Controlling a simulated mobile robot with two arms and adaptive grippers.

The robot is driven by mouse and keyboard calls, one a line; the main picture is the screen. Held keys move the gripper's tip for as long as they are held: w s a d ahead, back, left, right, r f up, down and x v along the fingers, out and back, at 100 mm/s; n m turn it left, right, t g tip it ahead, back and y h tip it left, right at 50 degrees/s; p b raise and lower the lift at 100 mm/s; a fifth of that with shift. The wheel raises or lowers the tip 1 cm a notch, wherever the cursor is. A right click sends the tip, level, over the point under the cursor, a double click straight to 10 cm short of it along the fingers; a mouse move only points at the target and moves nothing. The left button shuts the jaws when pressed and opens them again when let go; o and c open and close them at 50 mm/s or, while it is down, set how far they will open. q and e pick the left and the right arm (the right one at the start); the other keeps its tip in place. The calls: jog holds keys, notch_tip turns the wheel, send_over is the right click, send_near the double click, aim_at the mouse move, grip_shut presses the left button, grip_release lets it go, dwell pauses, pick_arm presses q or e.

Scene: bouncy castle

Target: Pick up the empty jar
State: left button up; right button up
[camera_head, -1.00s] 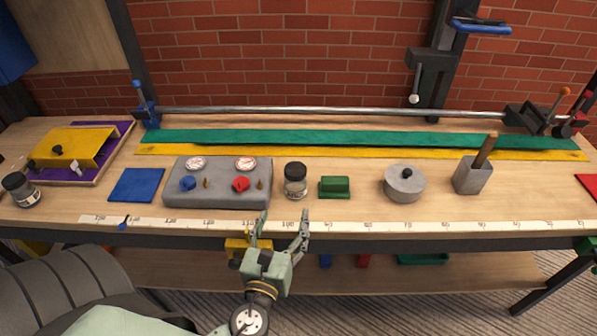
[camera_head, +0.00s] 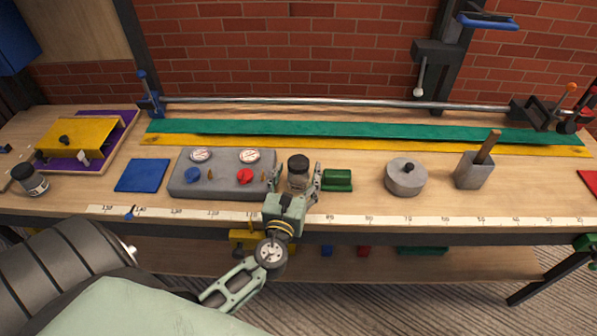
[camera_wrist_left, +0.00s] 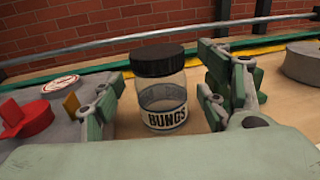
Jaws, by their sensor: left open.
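A clear jar with a black lid (camera_head: 298,172) stands upright on the workbench between the grey gauge block and the green block. In the left wrist view the jar (camera_wrist_left: 161,88) has a white label reading "BUNGS" and looks empty above it. My left gripper (camera_head: 296,180) is open, with one finger on each side of the jar. In the left wrist view its fingers (camera_wrist_left: 168,95) flank the jar, with a visible gap on both sides. Another dark-lidded jar (camera_head: 30,181) stands at the far left of the bench; its contents are hard to make out. My right gripper is not in view.
The grey gauge block (camera_head: 222,186) with blue and red knobs is close left of the gripper. A green block (camera_head: 338,181) is close on its right. A round grey lidded pot (camera_head: 405,178) and a grey holder (camera_head: 473,172) stand farther right. A metal rail (camera_head: 330,103) runs behind.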

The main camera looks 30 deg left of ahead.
pick_arm(q)
jog(key=shift+w+a, duration=0.25)
jog(key=shift+w, duration=0.35)
jog(key=c, duration=1.3)
